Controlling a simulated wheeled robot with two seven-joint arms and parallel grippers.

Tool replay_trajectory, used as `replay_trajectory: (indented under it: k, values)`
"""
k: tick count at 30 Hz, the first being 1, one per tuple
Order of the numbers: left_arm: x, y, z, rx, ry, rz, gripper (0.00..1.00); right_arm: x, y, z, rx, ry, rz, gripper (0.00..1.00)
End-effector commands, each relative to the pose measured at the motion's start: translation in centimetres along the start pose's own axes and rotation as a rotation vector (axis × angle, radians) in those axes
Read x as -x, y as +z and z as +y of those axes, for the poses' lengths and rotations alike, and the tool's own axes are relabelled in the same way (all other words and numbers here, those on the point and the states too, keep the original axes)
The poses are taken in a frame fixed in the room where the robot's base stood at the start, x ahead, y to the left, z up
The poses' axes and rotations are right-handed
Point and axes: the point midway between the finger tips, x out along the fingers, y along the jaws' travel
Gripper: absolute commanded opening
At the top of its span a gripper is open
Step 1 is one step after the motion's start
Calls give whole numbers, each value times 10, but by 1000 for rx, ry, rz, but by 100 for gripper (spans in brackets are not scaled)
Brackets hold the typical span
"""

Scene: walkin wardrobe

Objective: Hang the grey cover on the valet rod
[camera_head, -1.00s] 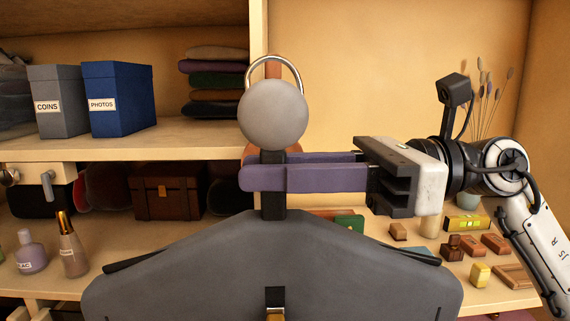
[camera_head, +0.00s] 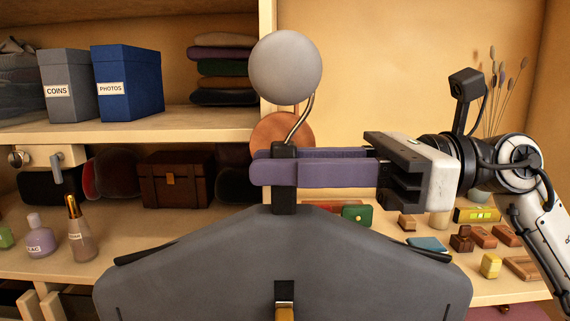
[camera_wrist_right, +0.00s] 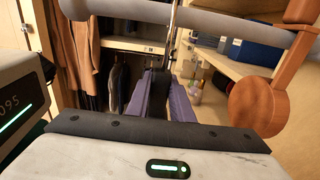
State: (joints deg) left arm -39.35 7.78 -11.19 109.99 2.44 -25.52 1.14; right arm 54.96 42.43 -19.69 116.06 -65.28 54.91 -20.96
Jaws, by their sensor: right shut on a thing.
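The grey cover (camera_head: 285,260) hangs upright in the lower middle of the head view, below its black neck (camera_head: 284,205). My right gripper (camera_head: 262,166) is shut on that neck with its purple fingers, also seen in the wrist view (camera_wrist_right: 163,95). The hook (camera_head: 303,118) rises from the neck, curving right and up behind the valet rod's round grey end (camera_head: 285,67). Its top is hidden there. In the wrist view the rod (camera_wrist_right: 130,12) runs across the top and the thin hook wire (camera_wrist_right: 172,45) reaches it; I cannot tell whether it rests. My left gripper is out of view.
A brown round mount (camera_head: 277,129) sits behind the rod end. Shelves at left hold grey (camera_head: 67,85) and blue (camera_head: 126,82) boxes, folded clothes (camera_head: 222,68) and bottles (camera_head: 80,240). Small boxes (camera_head: 482,237) lie on the right shelf.

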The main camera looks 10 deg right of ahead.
Motion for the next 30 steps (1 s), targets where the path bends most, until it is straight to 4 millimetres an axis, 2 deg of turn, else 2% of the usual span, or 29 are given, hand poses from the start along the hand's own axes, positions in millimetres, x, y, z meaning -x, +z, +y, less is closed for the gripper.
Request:
replay_trajectory:
  k: [13,14,18,28,30]
  values:
    - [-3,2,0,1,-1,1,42,0,-2,0,1,-1,-3,0]
    - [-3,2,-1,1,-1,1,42,0,-3,0,1,-1,-2,22]
    - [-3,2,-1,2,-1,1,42,0,-3,0,1,0,-2,42]
    - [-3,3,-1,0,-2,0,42,0,-5,0,-1,0,2,42]
    - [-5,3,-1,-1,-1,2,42,7,-6,-1,-2,-4,2,42]
